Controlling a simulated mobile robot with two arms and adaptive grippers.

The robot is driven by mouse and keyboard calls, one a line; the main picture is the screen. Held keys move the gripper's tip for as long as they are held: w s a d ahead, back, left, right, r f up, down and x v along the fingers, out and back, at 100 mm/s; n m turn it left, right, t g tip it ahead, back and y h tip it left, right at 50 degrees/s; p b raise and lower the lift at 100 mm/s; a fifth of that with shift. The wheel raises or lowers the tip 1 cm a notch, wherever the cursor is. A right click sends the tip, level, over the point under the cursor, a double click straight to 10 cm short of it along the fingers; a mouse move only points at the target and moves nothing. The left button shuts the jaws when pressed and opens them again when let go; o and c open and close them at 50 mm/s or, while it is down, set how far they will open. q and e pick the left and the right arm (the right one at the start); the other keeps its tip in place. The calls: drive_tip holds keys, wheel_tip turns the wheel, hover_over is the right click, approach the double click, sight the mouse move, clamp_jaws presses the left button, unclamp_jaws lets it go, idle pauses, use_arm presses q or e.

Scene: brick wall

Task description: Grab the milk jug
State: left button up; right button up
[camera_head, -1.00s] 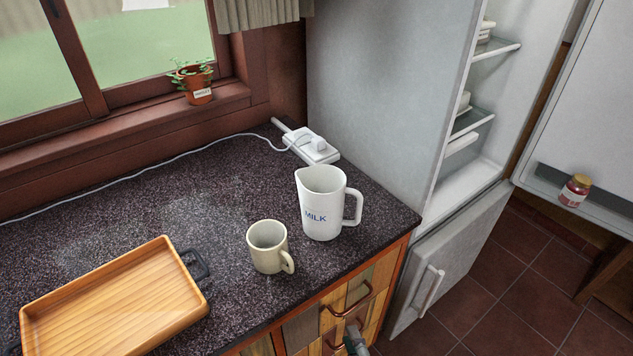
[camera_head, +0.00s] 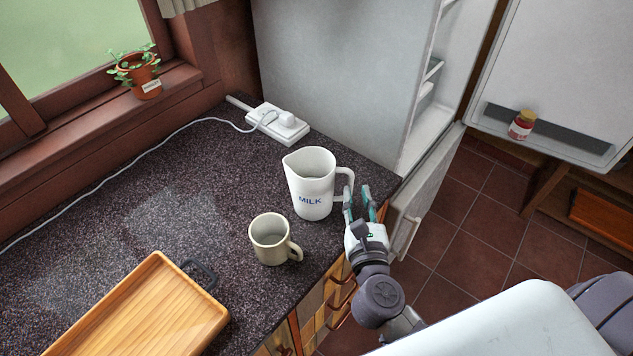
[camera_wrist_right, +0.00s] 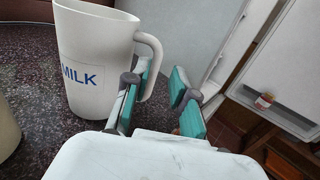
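The white milk jug (camera_head: 311,186), lettered MILK, stands upright on the dark speckled counter (camera_head: 215,190) near its right edge. Its handle is on the right side. My right gripper (camera_head: 358,192) is open beside the handle, fingers pointing away from me. In the right wrist view the jug (camera_wrist_right: 92,65) is at the left. There the gripper's (camera_wrist_right: 160,98) left finger overlaps the lower handle; I cannot tell whether they touch. The space between the fingers looks empty. My left gripper is not in view.
A beige mug (camera_head: 270,240) stands just in front of the jug. A wooden tray (camera_head: 150,315) lies at the lower left. A white power strip (camera_head: 278,124) with a cable is behind the jug. The open fridge (camera_head: 330,75) stands at the back right.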

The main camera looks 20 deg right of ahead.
sight(352, 180)
drive_tip(key=shift+w+r, duration=0.1)
drive_tip(key=shift+w, duration=0.5)
drive_tip(key=x, duration=0.1)
drive_tip(key=p+x, duration=0.1)
drive_tip(key=x, duration=0.1)
drive_tip(key=p+x, duration=0.1)
drive_tip(key=shift+w+f, duration=0.25)
drive_tip(key=shift+w, duration=0.1)
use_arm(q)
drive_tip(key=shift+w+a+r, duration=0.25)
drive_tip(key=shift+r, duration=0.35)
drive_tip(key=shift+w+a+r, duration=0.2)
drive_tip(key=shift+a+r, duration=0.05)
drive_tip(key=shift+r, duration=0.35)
use_arm(e)
drive_tip(key=shift+s, duration=0.1)
clamp_jaws()
drive_tip(key=shift+r, duration=0.1)
